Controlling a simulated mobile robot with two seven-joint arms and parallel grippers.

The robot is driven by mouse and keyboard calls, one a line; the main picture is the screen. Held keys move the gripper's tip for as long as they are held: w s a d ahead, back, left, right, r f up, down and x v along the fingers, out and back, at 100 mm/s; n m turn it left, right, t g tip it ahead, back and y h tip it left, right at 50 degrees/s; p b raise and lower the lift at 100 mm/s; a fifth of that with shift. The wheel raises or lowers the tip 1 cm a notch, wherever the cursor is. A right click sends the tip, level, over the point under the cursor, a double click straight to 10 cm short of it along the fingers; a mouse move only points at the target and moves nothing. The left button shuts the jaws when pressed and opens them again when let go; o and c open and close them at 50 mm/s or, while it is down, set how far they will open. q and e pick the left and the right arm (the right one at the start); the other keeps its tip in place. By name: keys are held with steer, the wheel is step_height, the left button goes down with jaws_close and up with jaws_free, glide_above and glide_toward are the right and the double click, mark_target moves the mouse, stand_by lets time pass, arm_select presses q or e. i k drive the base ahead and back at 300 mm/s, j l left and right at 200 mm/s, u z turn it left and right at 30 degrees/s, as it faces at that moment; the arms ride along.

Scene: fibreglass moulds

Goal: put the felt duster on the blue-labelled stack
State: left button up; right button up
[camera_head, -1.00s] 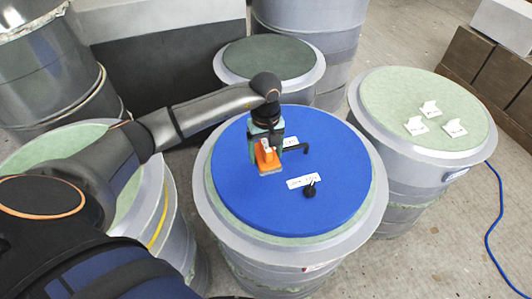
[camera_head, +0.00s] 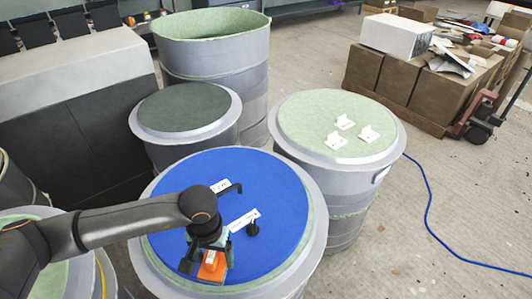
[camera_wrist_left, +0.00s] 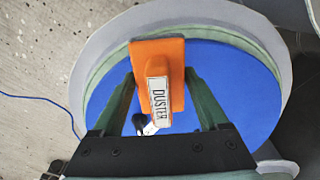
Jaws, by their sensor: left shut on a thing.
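Several white brackets (camera_head: 336,141) lie on that top. My right gripper is not in view.
On the blue disc lie a black hex key (camera_head: 231,188), a black knob (camera_head: 253,229) and white tags (camera_head: 242,220). A dark-topped stack (camera_head: 180,107) and a taller open drum (camera_head: 212,24) stand behind. The green top's near-left part is clear. A blue cable (camera_head: 430,215) crosses the floor.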

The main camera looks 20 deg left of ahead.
mark_target(354, 109)
steer(key=z, duration=0.7)
steer(key=i+l, duration=0.1)
steer(key=l, duration=0.25)
steer(key=i+l, duration=0.1)
steer(key=l, duration=0.25)
steer(key=i+l, duration=0.2)
steer(key=l, duration=0.15)
steer(key=i+l, duration=0.2)
steer(key=l, duration=0.2)
steer(key=i+l+z, duration=0.1)
steer(key=i, duration=0.35)
steer(key=i+l+z, duration=0.1)
steer(key=i+l, duration=0.2)
steer(key=i, duration=1.35)
steer(key=i+u, duration=0.1)
steer(key=i, duration=0.5)
steer(key=i+l+u, duration=0.1)
steer(key=i, duration=0.45)
steer(key=i+u, duration=0.35)
steer(key=i, duration=0.15)
steer(key=i+l+u, duration=0.1)
steer(key=i+u, duration=0.7)
steer(key=i+l+u, duration=0.1)
steer(key=i+u, duration=0.4)
steer(key=k, duration=0.05)
